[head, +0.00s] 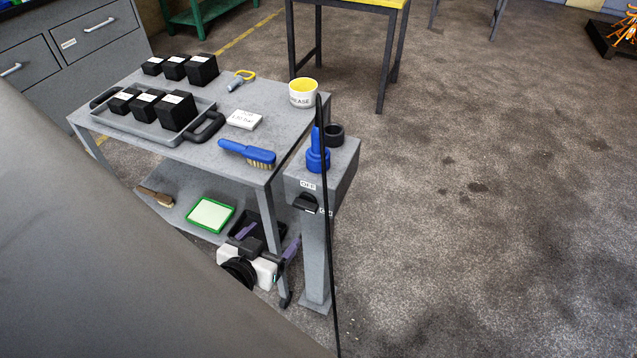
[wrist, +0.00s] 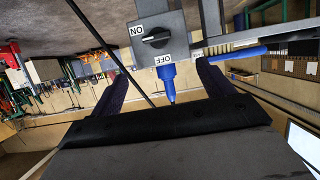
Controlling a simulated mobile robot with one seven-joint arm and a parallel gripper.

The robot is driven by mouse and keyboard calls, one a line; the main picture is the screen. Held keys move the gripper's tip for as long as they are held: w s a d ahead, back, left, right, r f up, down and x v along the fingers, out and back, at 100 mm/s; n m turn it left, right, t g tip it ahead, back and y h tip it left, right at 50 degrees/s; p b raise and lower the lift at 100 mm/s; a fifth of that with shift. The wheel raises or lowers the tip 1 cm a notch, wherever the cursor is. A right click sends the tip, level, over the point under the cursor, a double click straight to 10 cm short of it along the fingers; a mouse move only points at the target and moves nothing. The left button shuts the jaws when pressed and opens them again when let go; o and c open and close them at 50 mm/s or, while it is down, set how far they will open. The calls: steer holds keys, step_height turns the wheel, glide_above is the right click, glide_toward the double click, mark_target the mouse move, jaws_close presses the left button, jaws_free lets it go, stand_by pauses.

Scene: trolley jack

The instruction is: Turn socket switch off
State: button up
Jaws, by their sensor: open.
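The socket is a grey box on a post (head: 341,175), beside the trolley. A black rotary switch (head: 306,203) is on its front face, with an OFF label (head: 307,184) above and an ON label (head: 326,211) at its right. In the upside-down wrist view, the switch (wrist: 157,38) has its handle lying roughly sideways, towards the ON label (wrist: 137,30) rather than OFF (wrist: 164,60). A blue plug (head: 317,156) stands in the box top. My gripper (head: 268,240) is open and empty, its purple fingers spread in front of the switch, apart from it.
A black cable (head: 327,250) hangs in front of the post. The grey trolley (head: 215,150) holds a blue brush (head: 246,153), a grease tub (head: 303,92) and a tray of black blocks (head: 130,127). The floor right of the post is clear.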

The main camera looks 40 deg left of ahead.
steer(key=p, duration=0.3)
glide_toward(303, 208)
steer(key=x, duration=0.8)
steer(key=c, duration=1)
